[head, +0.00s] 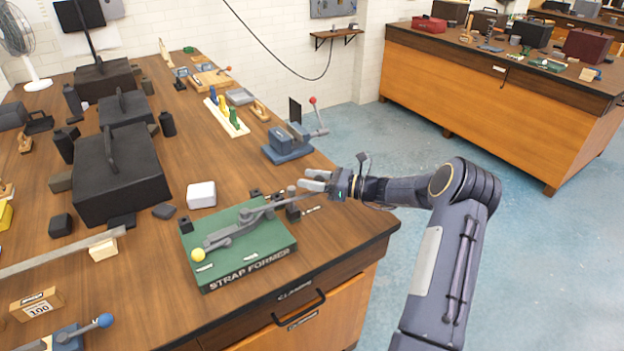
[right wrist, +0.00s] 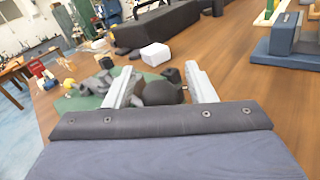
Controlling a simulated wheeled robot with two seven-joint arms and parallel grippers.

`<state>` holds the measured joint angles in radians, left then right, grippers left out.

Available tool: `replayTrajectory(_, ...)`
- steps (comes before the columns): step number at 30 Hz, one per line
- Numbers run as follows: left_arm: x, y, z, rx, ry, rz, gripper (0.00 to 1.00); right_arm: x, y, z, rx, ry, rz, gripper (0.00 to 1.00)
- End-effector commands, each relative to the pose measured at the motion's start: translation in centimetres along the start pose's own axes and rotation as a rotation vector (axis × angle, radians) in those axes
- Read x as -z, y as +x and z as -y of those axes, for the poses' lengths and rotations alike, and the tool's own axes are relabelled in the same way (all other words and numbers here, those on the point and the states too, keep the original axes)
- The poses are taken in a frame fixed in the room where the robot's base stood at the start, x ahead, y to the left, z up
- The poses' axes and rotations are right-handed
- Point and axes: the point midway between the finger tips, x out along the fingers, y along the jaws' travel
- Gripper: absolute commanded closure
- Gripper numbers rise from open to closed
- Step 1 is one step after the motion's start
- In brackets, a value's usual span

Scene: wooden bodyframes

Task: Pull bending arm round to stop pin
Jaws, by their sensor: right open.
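The strap former is a green plate (head: 262,244) near the front edge of the bench. Its grey bending arm (head: 230,232) lies across the plate, with a yellow ball knob (head: 198,254) at the left end. A thin grey strip (head: 275,205) runs from the arm towards my right gripper. Small dark blocks stand around the plate; I cannot tell which is the stop pin. My right gripper (head: 314,181) is open, right of the plate, away from the knob. In the right wrist view a dark rounded thing (right wrist: 160,93) shows between the fingers; the yellow knob (right wrist: 69,83) is far left.
A white block (head: 201,195) and a large black case (head: 118,180) stand behind the plate. A blue vise-like tool (head: 287,143) with a red-knobbed lever stands at the right edge. A blue-knobbed tool (head: 75,333) is at front left. Open floor lies right of the bench.

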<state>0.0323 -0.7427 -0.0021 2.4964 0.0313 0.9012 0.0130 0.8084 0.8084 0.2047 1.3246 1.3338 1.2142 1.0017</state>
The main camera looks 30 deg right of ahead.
Motion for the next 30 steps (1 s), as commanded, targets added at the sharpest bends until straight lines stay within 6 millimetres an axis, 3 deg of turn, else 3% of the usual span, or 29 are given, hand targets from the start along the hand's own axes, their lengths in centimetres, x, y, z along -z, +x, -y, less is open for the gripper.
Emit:
replayTrajectory(5,-0.2,0.5,0.2,0.0,0.0,0.0,0.55,0.2,-1.4,0.1,0.003,0.0,-0.001,0.5)
replayTrajectory(16,-0.8,1.6,0.7,0.0,0.0,0.0,0.55,0.1,-7.1,0.1,0.002,0.0,0.0,0.5)
replayTrajectory(30,-0.8,1.7,0.8,0.0,0.0,0.0,0.55,0.0,-7.8,0.0,0.0,0.0,0.0,0.5)
